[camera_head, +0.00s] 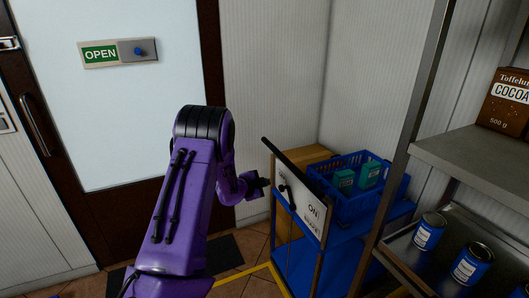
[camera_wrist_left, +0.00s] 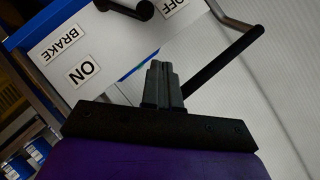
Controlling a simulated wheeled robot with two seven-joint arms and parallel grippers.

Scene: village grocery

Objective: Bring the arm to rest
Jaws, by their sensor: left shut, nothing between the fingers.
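My purple left arm reaches up from the bottom of the head view. Its black gripper (camera_head: 262,184) is just left of the cart's white brake panel (camera_head: 310,210). In the left wrist view the left gripper (camera_wrist_left: 157,66) has its two fingers together with nothing between them. The panel (camera_wrist_left: 97,62) lies beyond the fingers there, with ON, OFF and BRAKE labels. A black lever (camera_wrist_left: 128,8) on the panel stands apart from the fingertips. The cart's black handle bar (camera_wrist_left: 224,55) shows to the right of the fingers. My right gripper is not in view.
The cart carries a blue crate (camera_head: 345,207) with teal boxes. A cardboard box (camera_head: 303,155) is behind the panel. A metal shelf (camera_head: 470,160) with blue cans and a cocoa pack stands at right. A door with an OPEN sign (camera_head: 101,54) is at left.

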